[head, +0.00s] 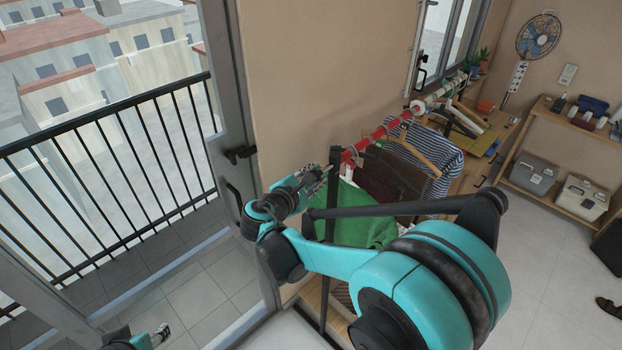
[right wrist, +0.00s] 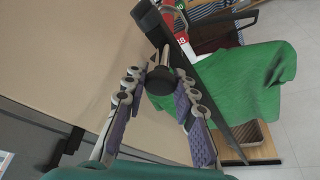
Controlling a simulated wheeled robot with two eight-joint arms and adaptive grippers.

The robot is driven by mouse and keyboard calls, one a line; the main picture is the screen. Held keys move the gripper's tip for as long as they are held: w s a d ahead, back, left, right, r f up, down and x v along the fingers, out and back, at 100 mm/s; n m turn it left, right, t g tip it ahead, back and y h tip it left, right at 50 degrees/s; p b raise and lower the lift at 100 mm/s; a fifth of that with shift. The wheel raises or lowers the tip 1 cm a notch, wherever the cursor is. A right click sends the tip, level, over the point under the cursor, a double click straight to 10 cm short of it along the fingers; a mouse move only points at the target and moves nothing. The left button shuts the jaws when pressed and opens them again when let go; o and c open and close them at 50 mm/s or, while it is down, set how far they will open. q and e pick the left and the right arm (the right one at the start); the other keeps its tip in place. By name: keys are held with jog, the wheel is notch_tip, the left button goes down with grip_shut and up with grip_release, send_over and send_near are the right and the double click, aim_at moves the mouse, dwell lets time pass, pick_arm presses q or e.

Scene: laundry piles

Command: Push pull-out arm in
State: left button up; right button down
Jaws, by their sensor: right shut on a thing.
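The clothes rack has a red and white rail (head: 385,128) with clothes on hangers and a black upright post (head: 332,195) at its near end. The pull-out arm (right wrist: 160,80) shows in the right wrist view as a short rod with a round black end by the post. My right gripper (head: 320,174) is at this near end, its fingers closed around the black end; it also shows in the right wrist view (right wrist: 158,84). In the head view the fingers partly hide the arm. My left gripper (head: 162,333) is low at the left, away from the rack; its jaws are too small to judge.
A green cloth (head: 350,222) hangs at the rack's near end. The balcony door frame (head: 225,130) and wall stand close to the left of my right gripper. A balcony railing (head: 110,150) is farther left.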

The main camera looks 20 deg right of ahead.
jog(key=c, duration=1.2)
grip_release()
jog(key=v, duration=1.2)
jog(key=shift+s, duration=0.1)
